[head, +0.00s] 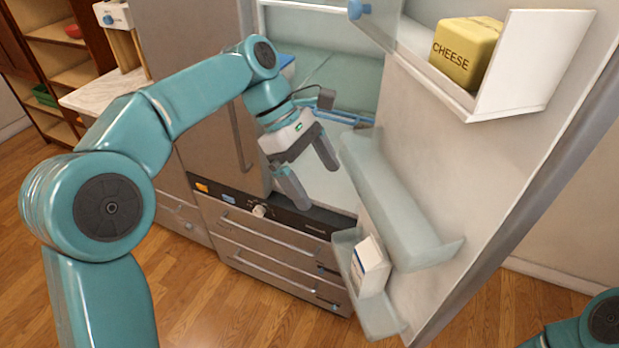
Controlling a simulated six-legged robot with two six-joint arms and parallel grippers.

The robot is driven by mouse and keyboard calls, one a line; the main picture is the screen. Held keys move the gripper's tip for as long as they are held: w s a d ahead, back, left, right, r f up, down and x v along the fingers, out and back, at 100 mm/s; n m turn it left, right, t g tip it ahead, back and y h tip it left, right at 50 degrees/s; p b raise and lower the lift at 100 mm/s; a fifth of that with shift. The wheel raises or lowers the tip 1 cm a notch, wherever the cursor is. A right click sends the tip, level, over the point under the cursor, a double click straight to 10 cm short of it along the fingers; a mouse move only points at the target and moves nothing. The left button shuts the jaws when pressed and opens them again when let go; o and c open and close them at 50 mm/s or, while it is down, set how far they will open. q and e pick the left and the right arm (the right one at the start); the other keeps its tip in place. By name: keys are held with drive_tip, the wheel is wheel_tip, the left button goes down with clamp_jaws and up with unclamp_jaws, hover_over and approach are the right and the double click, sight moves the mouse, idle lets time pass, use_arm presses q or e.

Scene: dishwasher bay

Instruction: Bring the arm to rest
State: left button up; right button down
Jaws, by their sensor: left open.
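My left arm comes in from the left, bends over at the top and reaches toward the open fridge. My left gripper (312,182) points down and is open, with its two grey fingers apart and nothing between them. It hangs in front of the fridge opening, left of the door's shelves. Only a small teal part of my right arm (600,322) shows in the lower right corner. The right gripper is out of view.
The open fridge door (500,200) fills the right side. Its shelves hold a yellow cheese block (466,52) and a white carton (370,268). Drawers (280,260) with handles stand below the gripper. A wooden shelf unit (50,60) is at far left. Wood floor is clear in front.

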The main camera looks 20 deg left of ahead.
use_arm(q)
wheel_tip(320, 180, down, 25)
drive_tip(key=d+m+y, duration=0.1)
drive_tip(key=d+m, duration=0.1)
drive_tip(key=m, duration=0.2)
drive_tip(key=s+d+f+m+t+y+b, duration=0.1)
drive_tip(key=s+f+m, duration=0.9)
drive_tip(key=s+f, duration=0.8)
drive_tip(key=shift+s+t, duration=0.3)
drive_tip(key=shift+s, duration=0.9)
drive_tip(key=shift+f, duration=0.1)
drive_tip(key=shift+c, duration=0.3)
